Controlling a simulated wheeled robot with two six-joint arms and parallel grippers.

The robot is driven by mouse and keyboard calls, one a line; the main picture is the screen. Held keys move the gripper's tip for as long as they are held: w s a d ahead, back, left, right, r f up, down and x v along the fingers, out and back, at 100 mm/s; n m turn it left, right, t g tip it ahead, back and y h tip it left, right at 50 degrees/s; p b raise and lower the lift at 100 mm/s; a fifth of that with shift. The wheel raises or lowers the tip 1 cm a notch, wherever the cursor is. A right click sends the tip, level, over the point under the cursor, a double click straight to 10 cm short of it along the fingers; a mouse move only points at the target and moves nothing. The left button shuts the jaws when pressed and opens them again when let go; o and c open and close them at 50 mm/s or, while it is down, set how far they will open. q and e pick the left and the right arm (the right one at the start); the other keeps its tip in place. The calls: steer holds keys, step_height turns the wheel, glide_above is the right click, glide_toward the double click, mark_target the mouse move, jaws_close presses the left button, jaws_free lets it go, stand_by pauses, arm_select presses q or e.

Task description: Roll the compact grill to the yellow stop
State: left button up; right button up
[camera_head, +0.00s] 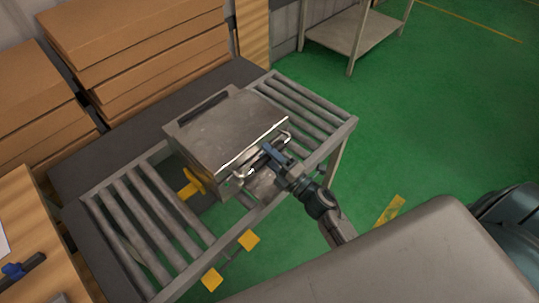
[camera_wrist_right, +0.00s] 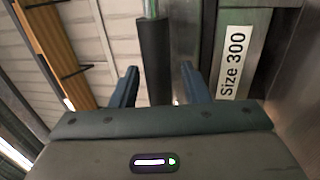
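The compact grill (camera_head: 225,130) is a grey metal box with a lid. It sits on the roller conveyor (camera_head: 150,205), over its middle to far part. A yellow stop (camera_head: 193,183) is close to the grill's left side. My right gripper (camera_head: 268,152) is at the grill's front handle. In the right wrist view, the blue fingers of this gripper (camera_wrist_right: 160,88) are apart, with a dark bar (camera_wrist_right: 153,60) between them and gaps on both sides. A "Size 300" label (camera_wrist_right: 233,62) is beside the fingers. My left gripper is not in view.
Stacked cardboard boxes (camera_head: 140,50) stand behind the conveyor. A wooden table (camera_head: 30,210) is at the left and a grey shelf unit (camera_head: 350,32) at the back. Rollers left of the stop are bare.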

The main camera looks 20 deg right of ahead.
steer(key=shift+s+d+f, duration=0.1)
steer(key=shift+s+f, duration=0.05)
steer(key=shift+s, duration=0.1)
steer(key=b+v, duration=0.6)
steer(key=v, duration=0.4)
steer(key=shift+s, duration=0.15)
